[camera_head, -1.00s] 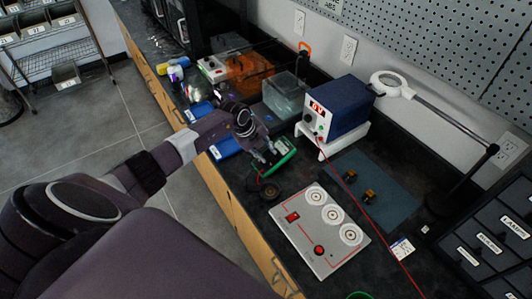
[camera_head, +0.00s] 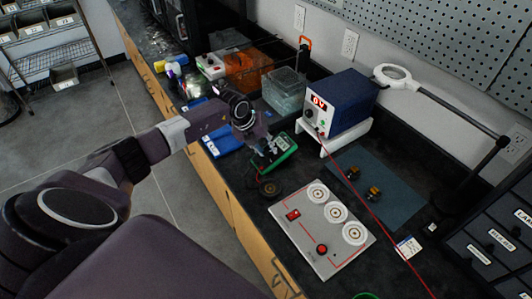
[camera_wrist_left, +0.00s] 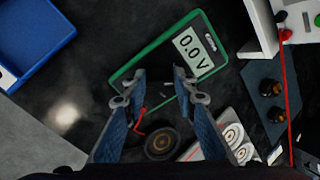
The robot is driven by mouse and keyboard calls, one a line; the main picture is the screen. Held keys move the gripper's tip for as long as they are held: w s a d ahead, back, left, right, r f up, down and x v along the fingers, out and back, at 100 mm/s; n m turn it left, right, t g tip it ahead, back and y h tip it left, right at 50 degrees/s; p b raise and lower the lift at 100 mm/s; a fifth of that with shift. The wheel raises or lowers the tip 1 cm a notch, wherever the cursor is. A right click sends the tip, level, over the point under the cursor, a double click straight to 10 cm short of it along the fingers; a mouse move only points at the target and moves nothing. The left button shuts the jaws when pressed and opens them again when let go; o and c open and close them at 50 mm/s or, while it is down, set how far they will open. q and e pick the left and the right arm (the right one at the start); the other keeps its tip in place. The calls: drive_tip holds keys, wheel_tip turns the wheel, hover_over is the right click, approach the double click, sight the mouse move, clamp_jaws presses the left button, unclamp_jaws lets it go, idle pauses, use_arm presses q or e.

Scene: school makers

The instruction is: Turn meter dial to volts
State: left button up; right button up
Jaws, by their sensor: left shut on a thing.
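The meter (camera_head: 286,143) has a green rim and a dark face and lies on the black bench. In the left wrist view its lit screen (camera_wrist_left: 196,47) reads 0.0 V. My left gripper (camera_head: 265,157) is down over the lower part of the meter's face. In the left wrist view the fingers of my left gripper (camera_wrist_left: 163,84) stand on either side of the dial, shut on it. The dial is dark and mostly hard to make out between the fingertips. My right gripper is not in view.
A blue power supply (camera_head: 345,103) on a white stand is right of the meter. A grey board (camera_head: 297,240) with round white pads and a black disc (camera_head: 270,188) lie nearer. A red lead (camera_head: 378,218) crosses the bench. A blue tray (camera_head: 222,143) is left.

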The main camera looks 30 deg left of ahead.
use_arm(q)
drive_tip(key=m+b, duration=0.2)
drive_tip(key=m, duration=0.1)
drive_tip(key=shift+f, duration=0.15)
drive_tip(key=shift+m+b, duration=0.75)
drive_tip(key=shift+m, duration=0.15)
drive_tip(key=o, duration=1.1)
drive_tip(key=shift+o, duration=0.3)
drive_tip(key=shift+r, duration=0.2)
drive_tip(key=v, duration=1.2)
